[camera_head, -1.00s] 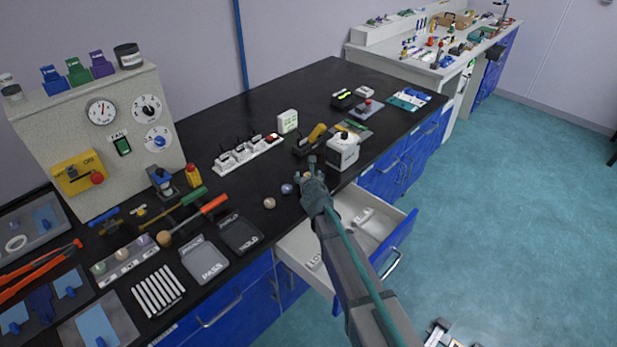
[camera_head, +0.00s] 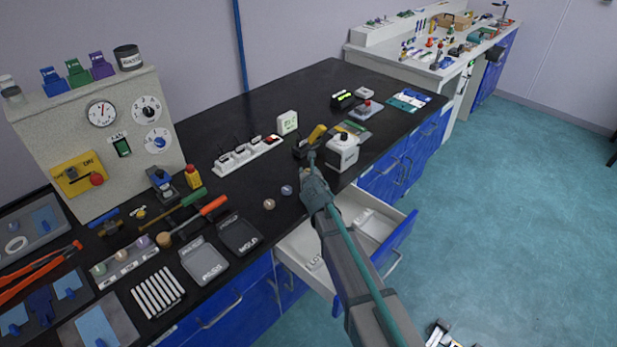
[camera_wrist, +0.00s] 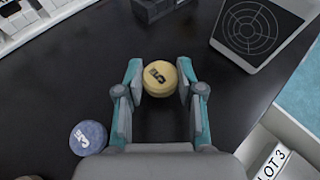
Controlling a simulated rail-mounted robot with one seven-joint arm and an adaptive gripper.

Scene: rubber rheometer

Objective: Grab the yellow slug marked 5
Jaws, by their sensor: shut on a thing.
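The yellow slug (camera_wrist: 160,78) is a small round disc with a dark 5 on its top, seen in the wrist view. My gripper (camera_wrist: 160,82) is shut on it, with one finger on each side. In the head view my gripper (camera_head: 311,160) is over the black bench near its front edge, left of the white device, and hides the yellow slug. I cannot tell from the pictures whether the slug still touches the bench.
A bluish marked slug (camera_wrist: 88,138) lies left of my gripper. A tan slug (camera_head: 269,204) is on the bench too. The white device (camera_head: 342,150) stands close on the right. An open drawer (camera_head: 300,250) sticks out below. A power strip (camera_head: 248,152) lies behind.

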